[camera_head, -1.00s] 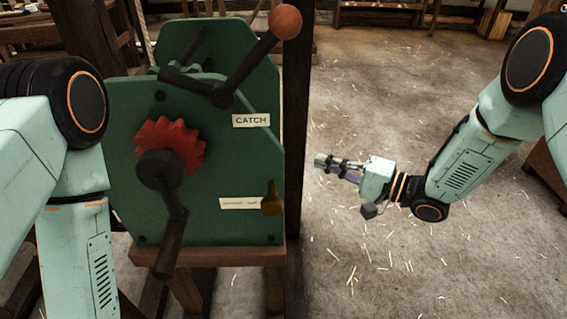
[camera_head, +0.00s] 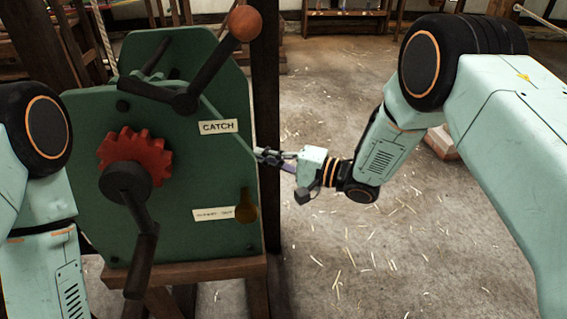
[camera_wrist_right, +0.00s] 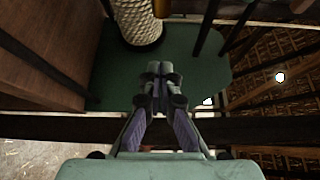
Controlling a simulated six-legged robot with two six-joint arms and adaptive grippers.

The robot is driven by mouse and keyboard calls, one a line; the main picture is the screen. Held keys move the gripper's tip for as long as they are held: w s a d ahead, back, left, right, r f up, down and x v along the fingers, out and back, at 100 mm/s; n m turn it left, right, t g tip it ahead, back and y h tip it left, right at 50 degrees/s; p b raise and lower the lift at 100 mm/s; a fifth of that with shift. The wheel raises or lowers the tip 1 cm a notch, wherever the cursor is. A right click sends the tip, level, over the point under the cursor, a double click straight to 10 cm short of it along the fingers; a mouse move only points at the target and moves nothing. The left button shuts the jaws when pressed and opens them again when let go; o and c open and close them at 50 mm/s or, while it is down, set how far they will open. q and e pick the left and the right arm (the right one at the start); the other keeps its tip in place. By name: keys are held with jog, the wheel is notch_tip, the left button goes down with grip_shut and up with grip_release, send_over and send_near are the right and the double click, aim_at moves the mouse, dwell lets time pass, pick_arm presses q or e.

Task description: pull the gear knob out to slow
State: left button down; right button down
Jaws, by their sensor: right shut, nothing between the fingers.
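The gear knob (camera_head: 246,207), small and dark brass, sits low on the right part of the green machine's front plate (camera_head: 190,190), beside a white label (camera_head: 213,214) too small to read fully. My right gripper (camera_head: 262,156) is at the plate's right edge, above and right of the knob, shut and empty; I cannot tell whether it touches the plate. In the right wrist view its fingers (camera_wrist_right: 160,72) are together in front of a green panel (camera_wrist_right: 115,75). My left arm shows at the left, but its gripper is out of view.
A crank lever with an orange ball (camera_head: 244,22) stands above the CATCH label (camera_head: 218,127). A red gear (camera_head: 138,155) and a dark crank handle (camera_head: 141,262) are on the plate's left. A dark post (camera_head: 265,80) stands behind. The right wrist view shows wound rope (camera_wrist_right: 139,22). Straw-strewn floor is open at right.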

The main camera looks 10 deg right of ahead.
aim_at(245, 190)
jog(key=shift+s+a, duration=0.5)
jog(key=shift+s, duration=0.3)
jog(key=shift+s+a, duration=0.45)
jog(key=shift+s, duration=0.35)
jog(key=shift+s+r, duration=0.1)
jog(key=shift+s, duration=0.05)
jog(key=s+p, duration=0.2)
jog(key=shift+s, duration=0.35)
jog(key=shift+w, duration=0.1)
jog(key=shift+w, duration=0.1)
